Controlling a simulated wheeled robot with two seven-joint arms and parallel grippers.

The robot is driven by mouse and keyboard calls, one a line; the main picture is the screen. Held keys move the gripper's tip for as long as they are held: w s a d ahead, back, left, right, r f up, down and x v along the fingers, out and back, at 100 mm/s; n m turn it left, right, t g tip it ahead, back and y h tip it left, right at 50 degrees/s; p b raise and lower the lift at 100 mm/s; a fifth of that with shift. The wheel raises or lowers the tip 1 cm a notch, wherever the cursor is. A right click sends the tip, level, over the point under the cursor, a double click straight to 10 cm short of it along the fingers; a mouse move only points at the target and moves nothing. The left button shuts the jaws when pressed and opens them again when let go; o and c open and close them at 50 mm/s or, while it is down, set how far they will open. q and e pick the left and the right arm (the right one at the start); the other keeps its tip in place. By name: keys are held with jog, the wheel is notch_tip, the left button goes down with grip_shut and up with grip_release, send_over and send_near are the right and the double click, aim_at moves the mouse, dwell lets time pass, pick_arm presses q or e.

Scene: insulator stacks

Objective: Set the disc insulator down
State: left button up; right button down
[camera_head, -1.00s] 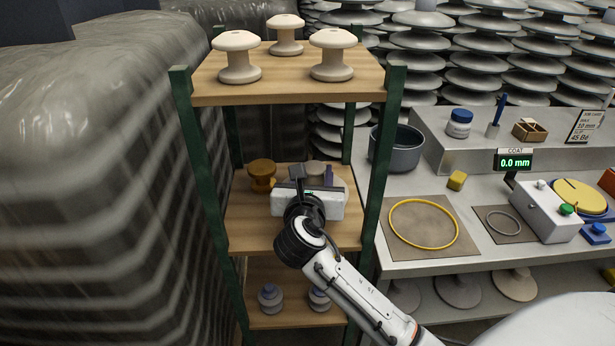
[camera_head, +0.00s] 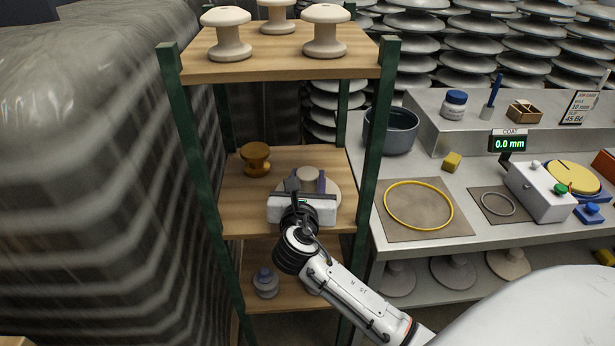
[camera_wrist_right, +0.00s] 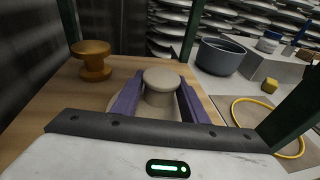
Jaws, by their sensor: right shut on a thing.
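The disc insulator (camera_head: 309,174) is beige, with a round knob above a wide pale disc, at the middle shelf (camera_head: 240,215) of the rack. My right gripper (camera_head: 308,183) is shut on it from the front. In the right wrist view, the purple fingers (camera_wrist_right: 158,98) stand on both sides of the insulator's neck, and its knob (camera_wrist_right: 163,77) shows upright between them. The gripper's white body hides the near part of the disc. I cannot tell whether its underside touches the shelf board. My left gripper is not in view.
A brown insulator (camera_head: 255,158) stands left on the same shelf. White insulators (camera_head: 325,32) stand on the top shelf, and a blue-grey one (camera_head: 265,283) below. Green posts (camera_head: 375,150) flank the shelves. The bench at right holds a grey pot (camera_head: 392,132) and yellow ring (camera_head: 418,228).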

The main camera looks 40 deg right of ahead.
jog(key=c, duration=1.1)
grip_release()
jog(key=shift+s+a+r, duration=0.1)
jog(key=shift+r, duration=0.05)
jog(key=v, duration=1.1)
jog(key=shift+s+a, duration=0.25)
jog(key=shift+s, duration=0.1)
